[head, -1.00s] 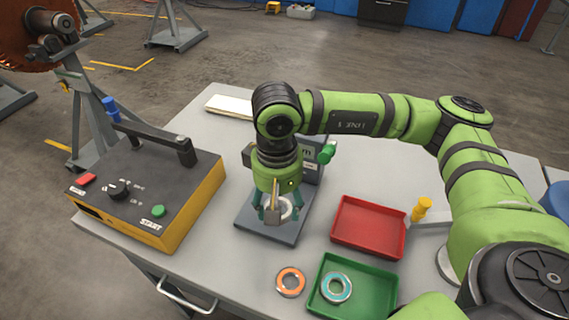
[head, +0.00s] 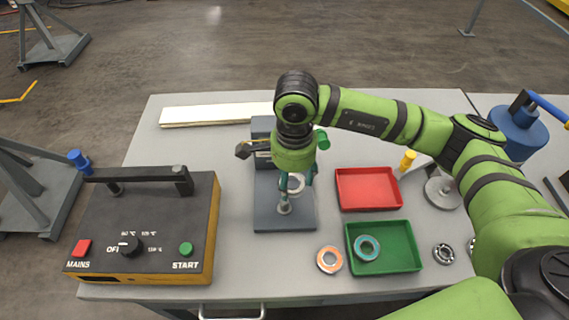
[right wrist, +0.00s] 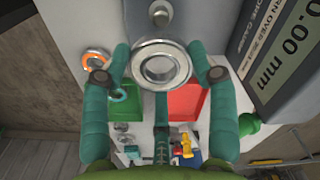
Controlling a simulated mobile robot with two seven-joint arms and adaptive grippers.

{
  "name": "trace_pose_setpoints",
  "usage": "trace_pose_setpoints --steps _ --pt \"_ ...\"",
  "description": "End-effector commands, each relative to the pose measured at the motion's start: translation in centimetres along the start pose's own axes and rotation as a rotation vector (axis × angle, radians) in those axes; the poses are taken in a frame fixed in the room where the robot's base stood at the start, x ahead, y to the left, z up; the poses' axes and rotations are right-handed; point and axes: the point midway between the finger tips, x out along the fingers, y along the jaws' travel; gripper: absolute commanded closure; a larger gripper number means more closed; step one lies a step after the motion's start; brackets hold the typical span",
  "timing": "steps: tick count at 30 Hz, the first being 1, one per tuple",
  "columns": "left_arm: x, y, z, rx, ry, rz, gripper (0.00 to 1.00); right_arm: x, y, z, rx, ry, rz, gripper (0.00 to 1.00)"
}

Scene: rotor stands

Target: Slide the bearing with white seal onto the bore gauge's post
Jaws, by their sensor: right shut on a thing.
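My right gripper (head: 297,180) is shut on the bearing with white seal (head: 297,186) and holds it over the bore gauge's grey base plate (head: 264,221). In the right wrist view the bearing (right wrist: 161,67) sits between the fingertips of the gripper (right wrist: 160,70). The gauge's post (head: 284,204) stands on the plate, nearer the front than the bearing. Its round top (right wrist: 160,14) shows in the right wrist view, apart from the bearing's ring. The gauge's display housing (right wrist: 285,50) is close to the right finger. My left gripper is not in view.
An orange-sealed bearing (head: 329,260) lies on the table. A teal-sealed bearing (head: 367,247) lies in the green tray (head: 400,256), and an empty red tray (head: 368,188) is behind. A control box (head: 150,230) stands left. A bare bearing (head: 443,253) lies right.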

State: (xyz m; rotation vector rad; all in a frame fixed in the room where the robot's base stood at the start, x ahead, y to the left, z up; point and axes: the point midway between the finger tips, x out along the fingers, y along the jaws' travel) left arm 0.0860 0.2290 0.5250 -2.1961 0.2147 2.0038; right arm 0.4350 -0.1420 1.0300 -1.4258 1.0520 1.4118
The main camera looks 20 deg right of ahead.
Motion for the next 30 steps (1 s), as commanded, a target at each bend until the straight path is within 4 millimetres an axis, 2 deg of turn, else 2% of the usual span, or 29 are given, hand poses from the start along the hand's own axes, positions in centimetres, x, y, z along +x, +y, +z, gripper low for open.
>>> trace_pose_setpoints --steps 1,3,9,20,30 --pt "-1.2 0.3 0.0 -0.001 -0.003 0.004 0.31 -0.6 -0.2 0.4 0.11 -0.003 0.004 0.69" --pt "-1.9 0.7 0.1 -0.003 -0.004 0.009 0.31 -0.6 -0.6 0.8 0.259 -0.002 0.006 0.69" --pt "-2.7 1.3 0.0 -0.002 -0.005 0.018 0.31 -0.4 -1.1 1.3 0.52 -0.001 0.009 0.69" --pt "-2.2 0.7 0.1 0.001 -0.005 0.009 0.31 0.7 -1.1 1.4 0.574 0.001 0.009 0.69" --pt "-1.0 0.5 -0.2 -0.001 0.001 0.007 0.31 3.0 -1.1 1.4 0.571 0.0 0.009 0.69"
